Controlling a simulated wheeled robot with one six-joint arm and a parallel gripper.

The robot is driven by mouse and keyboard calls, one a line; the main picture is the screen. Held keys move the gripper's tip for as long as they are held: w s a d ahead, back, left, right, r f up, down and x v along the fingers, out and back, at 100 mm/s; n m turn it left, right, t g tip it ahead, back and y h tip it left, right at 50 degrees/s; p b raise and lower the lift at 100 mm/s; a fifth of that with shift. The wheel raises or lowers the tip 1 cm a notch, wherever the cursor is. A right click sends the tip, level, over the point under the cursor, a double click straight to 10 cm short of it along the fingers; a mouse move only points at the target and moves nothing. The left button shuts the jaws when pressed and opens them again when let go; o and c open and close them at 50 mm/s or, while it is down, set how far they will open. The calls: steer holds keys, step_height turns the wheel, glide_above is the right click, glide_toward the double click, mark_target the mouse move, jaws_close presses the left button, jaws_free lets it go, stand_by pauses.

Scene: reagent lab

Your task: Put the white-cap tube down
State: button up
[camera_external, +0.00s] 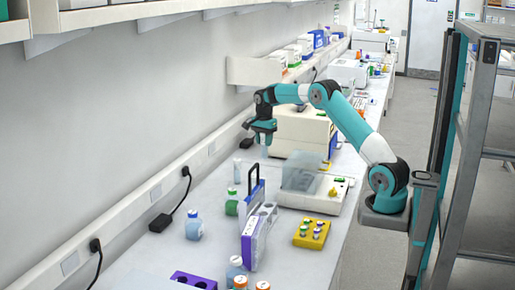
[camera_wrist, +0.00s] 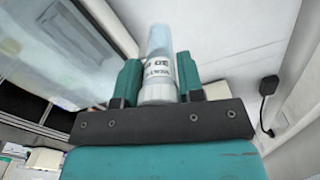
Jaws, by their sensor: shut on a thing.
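My gripper (camera_external: 262,140) is raised over the bench near the wall. In the wrist view its two teal fingers (camera_wrist: 160,85) are shut on the white-cap tube (camera_wrist: 160,65). The tube has a clear bluish body, a white band with dark print and a white lower end between the fingers.
A purple-sided rack with a dark handle (camera_external: 252,240), a yellow block with several vials (camera_external: 311,233) and a blue-capped bottle (camera_external: 194,225) stand on the bench. A beige instrument (camera_external: 300,130) stands close right of my gripper. Bench between bottle and wall is partly clear.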

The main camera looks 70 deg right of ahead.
step_height(320, 180, down, 14)
steer(key=p, duration=0.2)
steer(key=shift+r+p, duration=0.2)
steer(key=shift+p, duration=0.2)
steer(key=shift+f, duration=0.2)
steer(key=o, duration=0.9)
steer(key=shift+r, duration=0.15)
